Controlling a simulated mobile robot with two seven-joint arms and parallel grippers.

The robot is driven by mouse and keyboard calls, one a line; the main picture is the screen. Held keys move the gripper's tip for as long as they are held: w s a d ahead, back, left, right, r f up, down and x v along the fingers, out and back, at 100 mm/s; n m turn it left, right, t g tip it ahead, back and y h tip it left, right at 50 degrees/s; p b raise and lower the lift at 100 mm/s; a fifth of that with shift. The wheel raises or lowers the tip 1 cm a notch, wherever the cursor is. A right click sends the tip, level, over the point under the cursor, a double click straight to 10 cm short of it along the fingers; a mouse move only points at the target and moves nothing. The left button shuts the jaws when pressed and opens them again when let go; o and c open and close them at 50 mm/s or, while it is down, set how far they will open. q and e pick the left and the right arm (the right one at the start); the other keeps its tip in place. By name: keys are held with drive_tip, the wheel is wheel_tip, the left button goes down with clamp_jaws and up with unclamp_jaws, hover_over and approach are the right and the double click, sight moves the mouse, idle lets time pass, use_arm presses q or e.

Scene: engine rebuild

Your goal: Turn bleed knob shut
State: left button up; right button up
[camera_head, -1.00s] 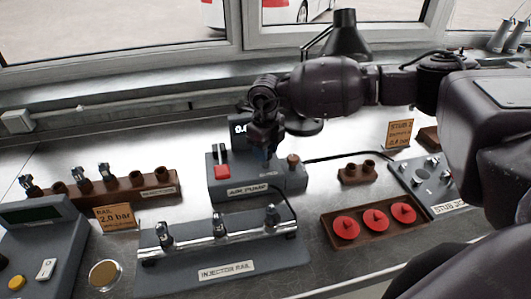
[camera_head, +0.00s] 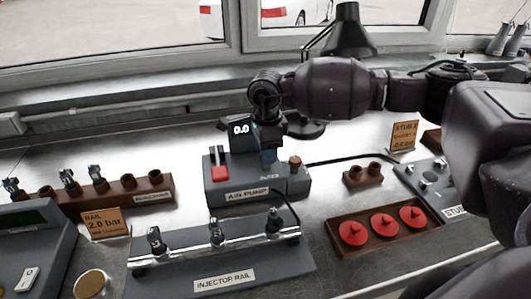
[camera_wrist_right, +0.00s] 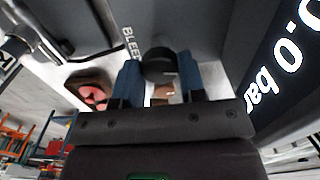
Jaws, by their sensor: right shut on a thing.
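The grey air pump (camera_head: 232,197) stands mid-bench with a red-handled lever (camera_head: 220,173) and a display reading 0.0 (camera_head: 241,129). My right gripper (camera_head: 268,158) points down over the pump's right half. In the right wrist view, the round black bleed knob (camera_wrist_right: 160,65) sits between the blue fingertips of my right gripper (camera_wrist_right: 160,75), which is shut on it, beside the BLEED lettering (camera_wrist_right: 131,45). The head view hides the knob behind the fingers. My left gripper is not in view.
The injector rail (camera_head: 185,240) lies in front, with a hose leading to the pump. A tray (camera_head: 338,250) with red discs is at front right. A black lamp (camera_head: 346,35) stands behind.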

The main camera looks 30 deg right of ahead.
drive_tip(key=shift+n+b, duration=0.3)
drive_tip(key=shift+n, duration=0.6)
drive_tip(key=shift+r, duration=0.1)
drive_tip(key=o, duration=0.9)
wheel_tip(320, 180, up, 11)
drive_tip(key=shift+f, duration=0.15)
